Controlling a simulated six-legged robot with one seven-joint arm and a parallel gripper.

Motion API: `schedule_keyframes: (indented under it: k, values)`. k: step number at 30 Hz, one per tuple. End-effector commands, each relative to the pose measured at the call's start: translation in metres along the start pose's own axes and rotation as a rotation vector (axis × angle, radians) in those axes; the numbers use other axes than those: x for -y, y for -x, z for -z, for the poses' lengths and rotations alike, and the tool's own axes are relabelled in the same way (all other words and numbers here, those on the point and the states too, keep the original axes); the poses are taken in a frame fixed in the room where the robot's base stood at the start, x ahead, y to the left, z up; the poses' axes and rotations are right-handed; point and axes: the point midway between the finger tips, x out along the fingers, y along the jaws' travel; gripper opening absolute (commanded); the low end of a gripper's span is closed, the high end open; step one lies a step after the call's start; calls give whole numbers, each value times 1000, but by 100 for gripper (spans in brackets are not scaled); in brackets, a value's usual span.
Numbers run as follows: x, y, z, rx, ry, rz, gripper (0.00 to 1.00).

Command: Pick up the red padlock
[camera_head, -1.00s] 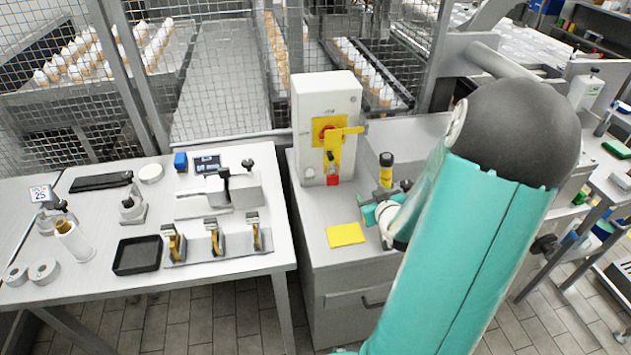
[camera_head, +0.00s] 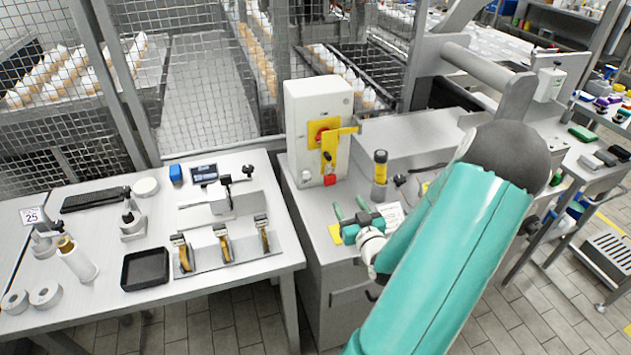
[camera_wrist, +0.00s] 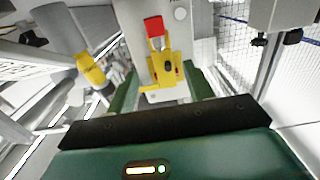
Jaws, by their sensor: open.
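The small red padlock (camera_head: 330,180) hangs at the bottom of a yellow switch handle (camera_head: 329,158) on the front of a white box (camera_head: 305,115). In the wrist view the padlock (camera_wrist: 154,27) shows at the top centre, above the yellow handle (camera_wrist: 160,72), as that picture is upside down. My gripper (camera_head: 350,207) is open, with its green fingers apart and nothing between them. It is over the cabinet top, in front of and slightly right of the padlock, not touching it. In the wrist view the fingers (camera_wrist: 163,88) point towards the box.
A black and yellow cylinder (camera_head: 380,172) stands right of the box. A yellow card (camera_head: 334,236) lies partly behind my gripper. The left table (camera_head: 95,215) holds a black tray (camera_head: 145,268), clamps and rolls. A mesh fence (camera_head: 210,90) stands behind.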

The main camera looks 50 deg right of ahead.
Motion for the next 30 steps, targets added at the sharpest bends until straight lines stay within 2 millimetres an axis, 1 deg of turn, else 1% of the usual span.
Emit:
schedule_keyframes:
  k: [2,5,8,15,18,23,25,30]
  values:
    - [-6,3,0,-14,-7,-11,52]
    - [-9,-2,0,-21,-9,-13,52]
    - [-12,-15,0,-21,-9,-14,52]
    - [-15,-62,1,-20,-9,-14,52]
    - [-15,-75,2,-19,-8,-14,52]
    - [-13,-87,2,-19,-9,-13,52]
    - [-12,-94,2,-18,-10,-12,52]
    - [-11,-121,3,-20,-10,-11,52]
